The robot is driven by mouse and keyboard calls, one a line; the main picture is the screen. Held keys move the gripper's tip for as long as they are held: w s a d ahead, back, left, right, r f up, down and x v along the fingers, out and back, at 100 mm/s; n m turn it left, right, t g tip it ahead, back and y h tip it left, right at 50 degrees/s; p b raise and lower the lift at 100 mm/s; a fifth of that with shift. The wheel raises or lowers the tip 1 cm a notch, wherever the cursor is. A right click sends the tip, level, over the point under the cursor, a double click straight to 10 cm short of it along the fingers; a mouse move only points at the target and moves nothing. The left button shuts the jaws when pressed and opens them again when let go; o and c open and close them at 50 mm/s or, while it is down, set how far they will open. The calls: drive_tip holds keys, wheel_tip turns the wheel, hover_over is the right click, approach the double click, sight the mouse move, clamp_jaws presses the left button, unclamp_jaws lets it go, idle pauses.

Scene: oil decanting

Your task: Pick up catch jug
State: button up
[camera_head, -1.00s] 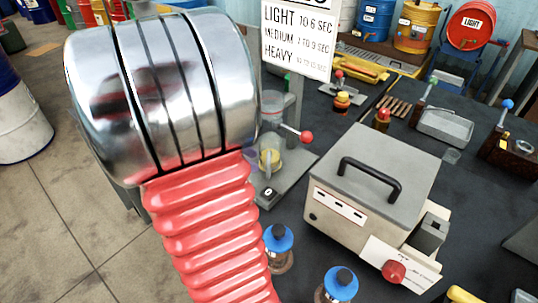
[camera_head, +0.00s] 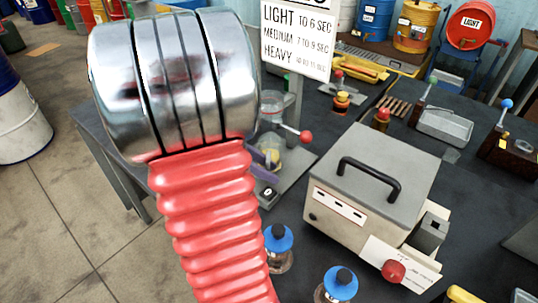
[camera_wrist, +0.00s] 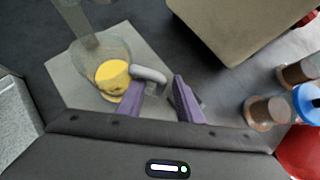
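The catch jug (camera_wrist: 113,72) is a clear vessel with yellow oil in it and a pale grey handle (camera_wrist: 150,75). It stands on a grey plate (camera_wrist: 73,83) in the wrist view. In the head view the jug (camera_head: 271,156) is partly hidden by my arm and purple fingers. My gripper (camera_wrist: 158,88) has its two purple fingers apart, one on each side of the handle. The left finger overlaps the jug's handle side in the picture; I cannot tell whether it touches.
A grey box with a black handle (camera_head: 372,180) stands right of the jug. Bottles with blue tops (camera_head: 278,238) stand in front. A lever with a red knob (camera_head: 306,137) sticks out above the jug. A settling-time sign (camera_head: 297,40) stands behind.

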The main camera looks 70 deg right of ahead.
sight(277, 174)
drive_tip(key=shift+x, duration=1.85)
drive_tip(key=shift+c, duration=0.6)
clamp_jaws()
